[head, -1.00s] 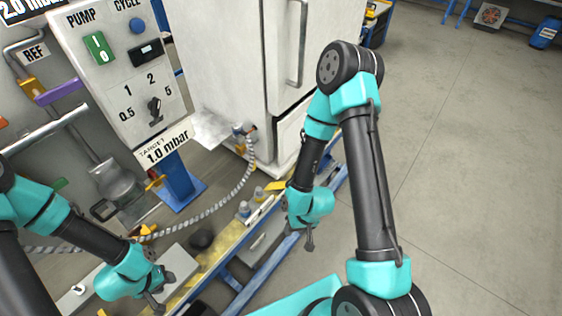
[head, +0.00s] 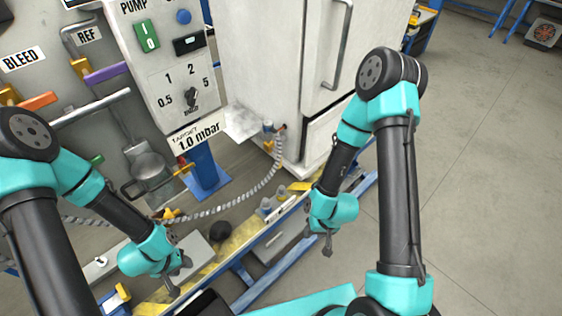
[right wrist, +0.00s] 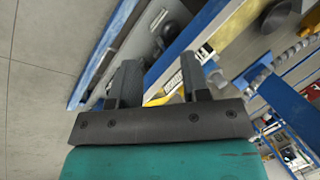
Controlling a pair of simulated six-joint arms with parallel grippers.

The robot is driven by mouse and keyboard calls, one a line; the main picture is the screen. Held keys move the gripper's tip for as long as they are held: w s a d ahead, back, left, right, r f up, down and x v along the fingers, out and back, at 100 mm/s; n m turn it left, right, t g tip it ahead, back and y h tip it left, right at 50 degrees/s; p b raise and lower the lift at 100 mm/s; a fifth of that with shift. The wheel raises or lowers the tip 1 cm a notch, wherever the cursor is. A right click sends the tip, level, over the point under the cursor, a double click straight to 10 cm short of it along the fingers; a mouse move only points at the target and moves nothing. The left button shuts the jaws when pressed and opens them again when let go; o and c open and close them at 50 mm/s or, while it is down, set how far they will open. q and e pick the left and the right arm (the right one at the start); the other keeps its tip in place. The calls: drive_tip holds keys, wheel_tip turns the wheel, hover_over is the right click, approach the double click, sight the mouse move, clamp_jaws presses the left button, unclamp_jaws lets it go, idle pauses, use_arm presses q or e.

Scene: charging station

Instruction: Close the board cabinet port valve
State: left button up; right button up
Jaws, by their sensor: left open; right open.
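The grey board with several coloured valve handles stands at the left of the head view. A hose (head: 236,204) runs from the lower board to the side of the white cabinet (head: 262,60). A small yellow handle (head: 269,146) shows at the cabinet end of the hose, and another yellow handle (head: 171,214) at its board end. I cannot tell which is the port valve, or its setting. My left gripper (head: 180,279) is open and empty, low in front of the board. My right gripper (head: 327,246) is open and empty, right of the hose; its fingers (right wrist: 158,85) show in the right wrist view.
The board also has orange (head: 38,101), purple (head: 103,74) and green handles. The pump panel (head: 160,75) juts out above the hose. A bench with a yellow strip (head: 240,238), a dark round thing (head: 220,230) and small bottles lies below. Open floor (head: 480,170) is at the right.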

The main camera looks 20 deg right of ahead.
sight(280, 160)
idle(0.4)
drive_tip(key=shift+o, duration=0.6)
drive_tip(key=shift+w, duration=0.1)
drive_tip(key=w+d+f+n+t+y, duration=0.15)
drive_tip(key=w+n+t, duration=0.35)
drive_tip(key=w, duration=0.5)
drive_tip(key=w+d+r+n+t+y, duration=0.2)
drive_tip(key=w+r+t, duration=0.3)
drive_tip(key=t, duration=0.5)
drive_tip(key=shift+w+d+r+y, duration=0.15)
drive_tip(key=shift+w+d+y, duration=0.4)
drive_tip(key=shift+w, duration=0.15)
drive_tip(key=shift+a, duration=0.1)
drive_tip(key=x, duration=1.7)
drive_tip(key=shift+w, duration=0.2)
